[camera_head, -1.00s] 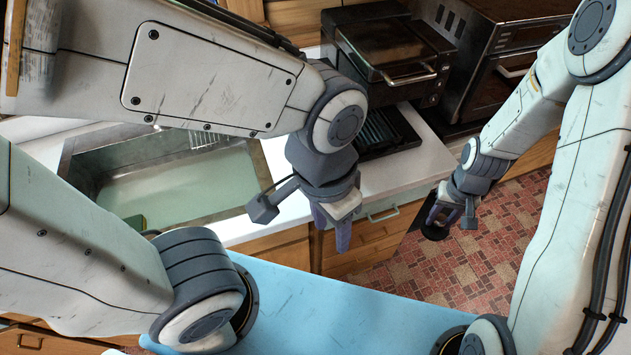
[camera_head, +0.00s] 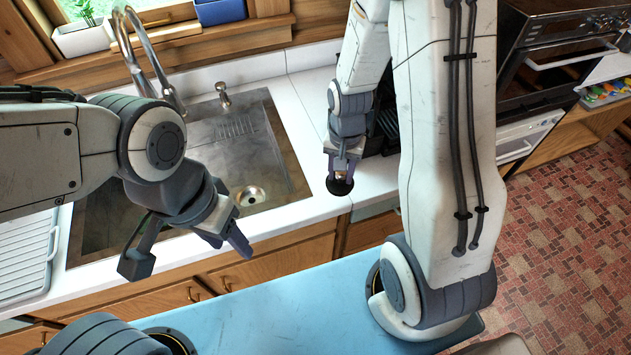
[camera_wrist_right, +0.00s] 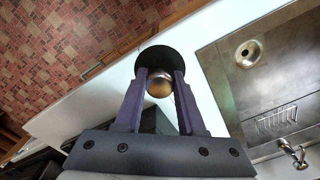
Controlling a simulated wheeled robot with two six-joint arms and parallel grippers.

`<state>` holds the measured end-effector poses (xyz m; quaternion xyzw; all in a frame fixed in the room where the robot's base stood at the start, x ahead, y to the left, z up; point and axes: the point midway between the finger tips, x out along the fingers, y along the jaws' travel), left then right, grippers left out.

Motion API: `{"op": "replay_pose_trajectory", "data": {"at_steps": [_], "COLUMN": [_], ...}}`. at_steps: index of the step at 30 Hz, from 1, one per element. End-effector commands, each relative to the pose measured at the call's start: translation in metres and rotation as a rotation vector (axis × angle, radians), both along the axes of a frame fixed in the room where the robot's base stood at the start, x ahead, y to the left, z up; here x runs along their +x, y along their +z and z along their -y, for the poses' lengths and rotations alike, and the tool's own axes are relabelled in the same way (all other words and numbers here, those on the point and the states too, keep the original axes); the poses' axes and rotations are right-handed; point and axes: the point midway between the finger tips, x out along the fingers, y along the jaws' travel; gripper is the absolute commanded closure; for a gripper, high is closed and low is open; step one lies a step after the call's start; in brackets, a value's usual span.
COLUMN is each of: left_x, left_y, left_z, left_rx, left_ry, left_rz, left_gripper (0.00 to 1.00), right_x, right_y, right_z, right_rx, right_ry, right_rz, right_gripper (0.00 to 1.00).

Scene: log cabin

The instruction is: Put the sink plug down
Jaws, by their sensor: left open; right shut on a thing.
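The sink plug (camera_head: 339,186) is a black disc with a metal knob. My right gripper (camera_head: 343,171) is shut on its knob, and the disc hangs below the fingertips at the counter's front edge, right of the sink. In the right wrist view the plug (camera_wrist_right: 160,60) shows its round metal knob between the two fingers (camera_wrist_right: 160,85). Whether the disc touches the counter I cannot tell. My left gripper (camera_head: 232,240) is open and empty, in front of the sink's near edge.
The metal sink (camera_head: 285,150) has an open drain (camera_head: 250,196) and a curved faucet (camera_head: 150,55) behind it. White counter (camera_head: 312,110) lies between the sink and my right arm. A white dish rack (camera_head: 25,255) stands left. An oven (camera_head: 560,60) is at the right.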

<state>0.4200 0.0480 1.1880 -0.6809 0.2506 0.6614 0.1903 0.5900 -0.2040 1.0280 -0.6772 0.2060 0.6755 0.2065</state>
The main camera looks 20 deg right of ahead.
Motion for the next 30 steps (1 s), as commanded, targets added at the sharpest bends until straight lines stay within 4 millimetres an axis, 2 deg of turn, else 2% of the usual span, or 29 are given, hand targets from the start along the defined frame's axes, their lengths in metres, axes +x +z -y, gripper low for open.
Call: {"op": "replay_pose_trajectory", "data": {"at_steps": [3,7,12,15,20,30], "left_x": [0.0,0.0,0.0,0.0,0.0,0.0], "left_y": [-0.005,-0.008,-0.01,-0.009,-0.002,0.02], "left_z": [0.0,0.0,0.0,0.0,0.0,0.0], "left_rx": [0.0,0.0,0.0,0.0,0.0,0.0], "left_ry": [0.0,0.001,0.001,0.001,0.001,-0.002], "left_rz": [0.0,0.0,0.0,0.0,0.0,0.0], "left_gripper": [0.5,0.5,0.5,0.5,0.5,0.5], "right_x": [-0.014,-0.029,-0.041,-0.041,-0.021,0.045], "right_y": [0.02,0.036,0.047,0.048,0.036,-0.005], "right_z": [0.01,0.017,0.021,0.021,0.013,-0.01], "right_rx": [0.001,0.002,0.002,0.003,0.0,0.002], "right_ry": [-0.326,-0.63,-0.875,-0.934,-0.946,-0.943], "right_rz": [0.005,0.004,0.001,-0.001,-0.006,-0.004], "right_gripper": [1.0,1.0,1.0,1.0,1.0,1.0]}}
